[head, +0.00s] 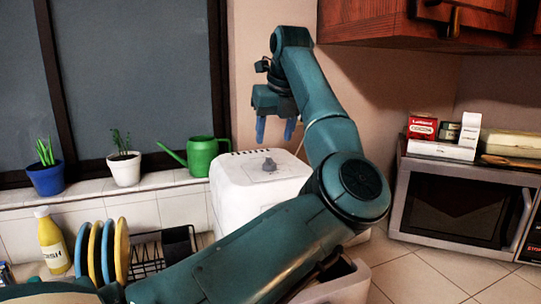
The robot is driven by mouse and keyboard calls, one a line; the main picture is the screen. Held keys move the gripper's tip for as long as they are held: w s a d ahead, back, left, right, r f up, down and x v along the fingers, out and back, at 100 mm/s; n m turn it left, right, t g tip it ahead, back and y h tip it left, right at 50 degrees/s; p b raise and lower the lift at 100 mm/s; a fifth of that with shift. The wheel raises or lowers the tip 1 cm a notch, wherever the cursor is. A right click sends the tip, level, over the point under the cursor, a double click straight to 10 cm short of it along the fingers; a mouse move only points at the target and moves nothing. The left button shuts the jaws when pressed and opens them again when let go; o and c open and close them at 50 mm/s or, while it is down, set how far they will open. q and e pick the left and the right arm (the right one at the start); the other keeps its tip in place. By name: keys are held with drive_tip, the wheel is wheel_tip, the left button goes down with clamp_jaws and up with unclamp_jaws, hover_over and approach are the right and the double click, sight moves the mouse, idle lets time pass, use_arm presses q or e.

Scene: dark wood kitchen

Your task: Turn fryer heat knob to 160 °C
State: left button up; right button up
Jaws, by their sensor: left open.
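The fryer appears to be the white box-shaped appliance (235,205) on the counter, below the window sill's right end. A small grey raised part (269,165) sits on its top; I cannot tell whether this is the heat knob. No temperature marks are readable. My left gripper (275,132) is open and empty, its fingers pointing down above the appliance's top and apart from it. My left arm crosses in front and hides the appliance's lower right part. My right gripper is not in view.
A green watering can (203,155) and potted plants (124,167) stand on the sill. A dish rack with plates (121,250) and a yellow bottle (51,240) are at left. A microwave (455,205) stands at right. Wooden cabinets (370,20) hang above right.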

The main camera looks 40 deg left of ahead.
sight(270, 159)
use_arm(q)
drive_tip(key=x, duration=0.7)
drive_tip(key=shift+w+a+f+p, duration=0.1)
drive_tip(key=shift+a+f+p, duration=0.1)
drive_tip(key=shift+p, duration=0.2)
drive_tip(key=shift+d, duration=0.1)
drive_tip(key=shift+c, duration=0.4)
drive_tip(key=c, duration=0.9)
